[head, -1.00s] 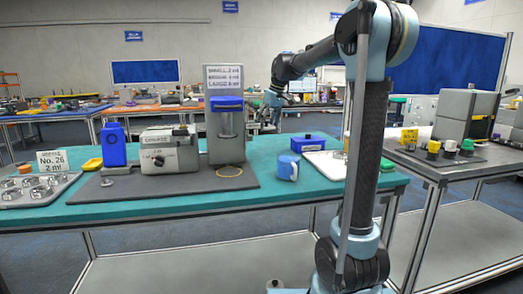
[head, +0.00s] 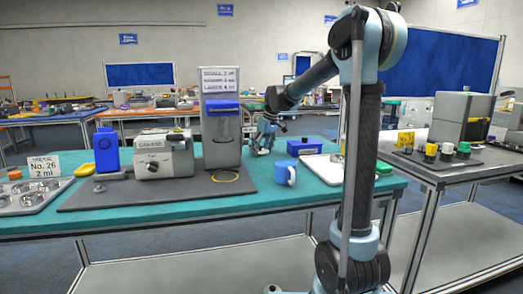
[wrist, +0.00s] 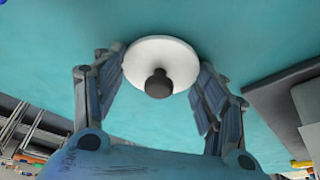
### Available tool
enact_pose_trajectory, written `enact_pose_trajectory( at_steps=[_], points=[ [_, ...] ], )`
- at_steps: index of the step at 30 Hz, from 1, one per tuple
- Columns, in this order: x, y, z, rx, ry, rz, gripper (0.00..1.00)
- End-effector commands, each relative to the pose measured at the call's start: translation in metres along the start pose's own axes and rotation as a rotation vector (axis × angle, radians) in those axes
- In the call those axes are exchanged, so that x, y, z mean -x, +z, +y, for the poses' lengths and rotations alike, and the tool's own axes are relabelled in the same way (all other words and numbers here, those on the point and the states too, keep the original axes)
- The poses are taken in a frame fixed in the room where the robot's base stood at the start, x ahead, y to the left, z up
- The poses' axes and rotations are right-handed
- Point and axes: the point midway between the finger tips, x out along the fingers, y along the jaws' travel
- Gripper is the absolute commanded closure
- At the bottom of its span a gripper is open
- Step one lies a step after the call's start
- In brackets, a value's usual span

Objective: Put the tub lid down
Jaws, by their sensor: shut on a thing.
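The tub lid (wrist: 172,50) is a white disc with a dark round knob (wrist: 158,84), in the upper middle of the wrist view. My gripper (wrist: 158,68) has its fingers on either side of the lid and is shut on it. Turquoise tabletop (wrist: 50,50) fills the background behind it. In the head view my gripper (head: 262,146) is low over the table's rear part, right of the grey dispenser. I cannot tell whether the lid touches the table. The lid is hardly visible in the head view.
A blue mug (head: 285,173) and a blue box (head: 312,145) stand to the right of my gripper. The grey dispenser (head: 221,150) and a grey machine (head: 163,154) stand on a dark mat to the left. Bare tabletop lies in front of the mug.

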Motion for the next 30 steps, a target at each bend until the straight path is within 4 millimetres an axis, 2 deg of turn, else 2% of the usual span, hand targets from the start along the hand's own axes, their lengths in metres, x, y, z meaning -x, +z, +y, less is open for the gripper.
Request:
enact_pose_trajectory(
  at_steps=[9, 10, 12, 24, 30],
  points=[
    [-0.002, 0.001, 0.0, 0.0, 0.0, 0.0, 0.53],
    [-0.002, 0.001, 0.0, 0.0, 0.0, 0.0, 0.27],
    [-0.002, 0.001, 0.0, 0.0, 0.0, 0.0, 0.14],
    [0.0, 0.001, 0.001, -0.001, 0.0, 0.0, 0.14],
    [0.019, 0.001, 0.001, -0.001, 0.001, 0.0, 0.14]
  ],
)
